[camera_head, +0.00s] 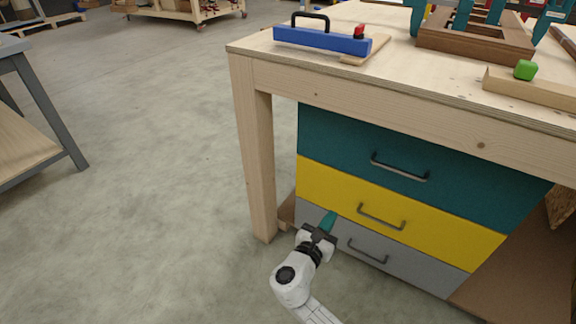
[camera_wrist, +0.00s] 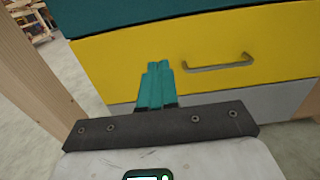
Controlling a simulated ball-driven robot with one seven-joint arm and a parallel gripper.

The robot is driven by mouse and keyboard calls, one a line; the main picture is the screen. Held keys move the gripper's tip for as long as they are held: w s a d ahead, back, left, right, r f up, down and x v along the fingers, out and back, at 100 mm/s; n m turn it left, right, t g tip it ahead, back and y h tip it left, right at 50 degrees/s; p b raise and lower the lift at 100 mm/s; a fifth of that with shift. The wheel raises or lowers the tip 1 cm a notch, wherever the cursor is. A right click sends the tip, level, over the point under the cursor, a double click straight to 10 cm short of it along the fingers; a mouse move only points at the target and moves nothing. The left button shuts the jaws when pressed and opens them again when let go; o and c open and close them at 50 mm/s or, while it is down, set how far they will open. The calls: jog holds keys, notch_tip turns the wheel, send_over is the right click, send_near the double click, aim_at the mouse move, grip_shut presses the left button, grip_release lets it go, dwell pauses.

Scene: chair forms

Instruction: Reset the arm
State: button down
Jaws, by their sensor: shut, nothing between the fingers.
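My gripper (camera_head: 329,221) has teal fingers and is at the end of my white arm, low in front of the drawer unit. In the wrist view its two fingers (camera_wrist: 155,82) lie side by side, shut and empty. They point at the yellow drawer (camera_wrist: 190,50) and appear apart from its handle (camera_wrist: 218,63), which is to their right. In the head view the yellow drawer (camera_head: 440,222) is between a teal drawer (camera_head: 330,137) above and a grey drawer (camera_head: 420,270) below. All three drawers look closed.
The wooden workbench (camera_head: 400,105) overhangs the drawers, with its leg (camera_head: 257,160) left of my gripper. On top are a blue tool with a black handle (camera_head: 320,40), a wooden frame (camera_head: 450,42) and a green block (camera_head: 525,69). Open concrete floor (camera_head: 160,200) lies to the left.

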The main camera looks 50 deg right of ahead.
jog(key=s+a+f+m+g+y, duration=0.1)
jog(key=s+a+f+m+y, duration=0.15)
jog(key=s+m+y, duration=0.35)
jog(key=s+a+f+m+g+y, duration=0.1)
jog(key=s+a+f+m+y, duration=0.2)
jog(key=m, duration=0.5)
jog(key=s+a+r+m+t+y, duration=0.1)
jog(key=s+a+m+y, duration=0.2)
jog(key=a, duration=0.5)
jog(key=s+a+m+t+y, duration=0.1)
jog(key=a+m+y, duration=0.1)
jog(key=a+y, duration=0.45)
notch_tip(320, 180, up, 29)
jog(key=p, duration=2.8)
jog(key=shift+w+a+f+h, duration=0.2)
jog(key=shift+a+h, duration=0.15)
jog(key=shift+a, duration=0.1)
